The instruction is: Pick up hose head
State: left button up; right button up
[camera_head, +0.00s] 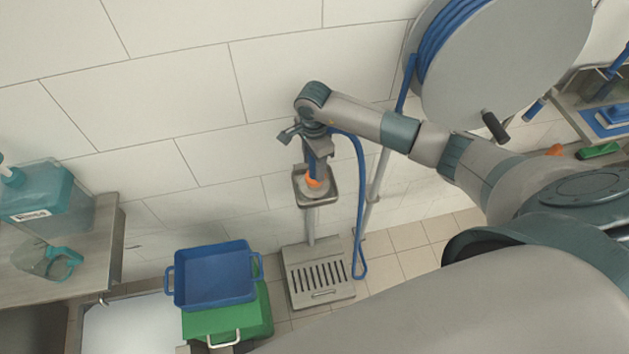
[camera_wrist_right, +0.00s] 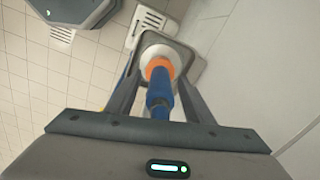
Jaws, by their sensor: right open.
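The hose head (camera_head: 316,164) has a blue body and an orange ring and stands in a small grey metal holder (camera_head: 331,190). In the right wrist view the blue body of the hose head (camera_wrist_right: 159,97) lies between my fingers, with the orange ring and a white round end beyond it. My right gripper (camera_wrist_right: 160,78) is open, with one finger on either side of the hose head. In the head view my right gripper (camera_head: 308,143) is at the top of the hose head and partly hides it. My left gripper is not in view.
A blue hose (camera_head: 362,200) hangs in a loop right of the holder. A large grey hose reel (camera_head: 520,55) is at upper right. A blue crate (camera_head: 215,275) sits on a green one (camera_head: 228,318). A floor grate (camera_head: 319,276) lies below. The tiled wall (camera_head: 180,90) is close behind.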

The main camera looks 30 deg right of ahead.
dwell(0.4)
jog(key=c, duration=1.1)
jog(key=shift+w+r, duration=0.1)
jog(key=shift+r, duration=0.1)
